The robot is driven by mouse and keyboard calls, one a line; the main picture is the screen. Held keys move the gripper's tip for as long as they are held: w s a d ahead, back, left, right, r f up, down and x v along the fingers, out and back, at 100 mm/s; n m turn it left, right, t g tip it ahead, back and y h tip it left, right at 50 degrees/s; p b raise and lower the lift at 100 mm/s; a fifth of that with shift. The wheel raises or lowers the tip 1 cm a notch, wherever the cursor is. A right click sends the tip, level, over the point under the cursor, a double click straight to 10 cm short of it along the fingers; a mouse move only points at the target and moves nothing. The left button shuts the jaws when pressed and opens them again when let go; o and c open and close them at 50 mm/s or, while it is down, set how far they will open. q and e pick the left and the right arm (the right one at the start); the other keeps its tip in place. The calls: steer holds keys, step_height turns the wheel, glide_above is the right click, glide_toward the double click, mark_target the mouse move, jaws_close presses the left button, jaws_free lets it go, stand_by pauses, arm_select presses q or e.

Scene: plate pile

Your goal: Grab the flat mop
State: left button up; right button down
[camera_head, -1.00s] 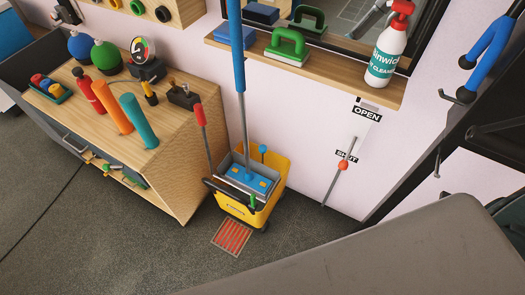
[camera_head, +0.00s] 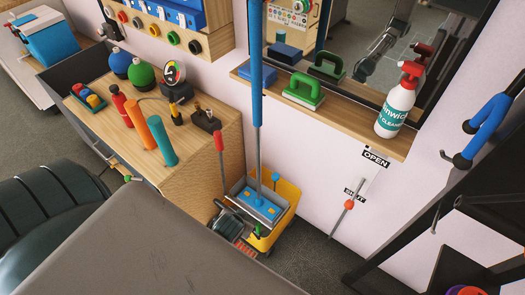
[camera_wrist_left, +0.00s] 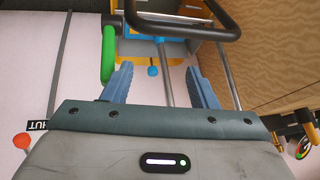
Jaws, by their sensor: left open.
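The flat mop (camera_head: 256,95) stands upright in the head view, with a blue upper handle, a grey lower pole and a flat blue head. Its head rests in the yellow wheeled bucket (camera_head: 284,196). In the left wrist view, which is upside down, my left gripper (camera_wrist_left: 159,68) is open, its two blue fingers spread. The mop's grey pole (camera_wrist_left: 166,85) shows between the fingers; I cannot tell how deep it sits. In the head view the gripper is not clear beside the bucket's front. My right gripper is not in view.
A bucket handle (camera_wrist_left: 190,28) and a green grip (camera_wrist_left: 108,55) are close to the fingers. A red-handled tool (camera_head: 220,160) stands left of the mop. The wooden bench (camera_head: 190,165) is at left, and a window shelf (camera_head: 340,115) is behind. Open floor lies right of the bucket.

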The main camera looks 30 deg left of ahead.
arm_select(q)
steer(key=w+a+r+n+t+y+p, duration=0.1)
steer(key=w+r+t, duration=0.15)
steer(key=r, duration=0.85)
steer(key=w+r+n+t+y+p, duration=0.15)
steer(key=w+r, duration=0.25)
steer(key=r, duration=0.8)
steer(key=n+t+y+p, duration=0.1)
steer(key=n+t+y, duration=0.25)
steer(key=t, duration=0.25)
glide_toward(257, 79)
steer(key=x, duration=0.3)
steer(key=shift+m, duration=0.3)
steer(key=p+x, duration=0.2)
steer(key=x, duration=0.2)
steer(key=shift+w+a+r, duration=0.15)
steer(key=shift+r, duration=0.05)
steer(key=shift+w+a+f, duration=0.1)
steer(key=shift+w+a, duration=0.2)
steer(key=shift+w, duration=0.2)
steer(key=p+x, duration=0.3)
steer(key=x, duration=0.1)
steer(key=shift+w, duration=0.1)
steer(key=shift+w+a+f, duration=0.25)
steer(key=shift+w, duration=0.1)
steer(key=shift+s, duration=0.1)
steer(key=shift+c, duration=0.2)
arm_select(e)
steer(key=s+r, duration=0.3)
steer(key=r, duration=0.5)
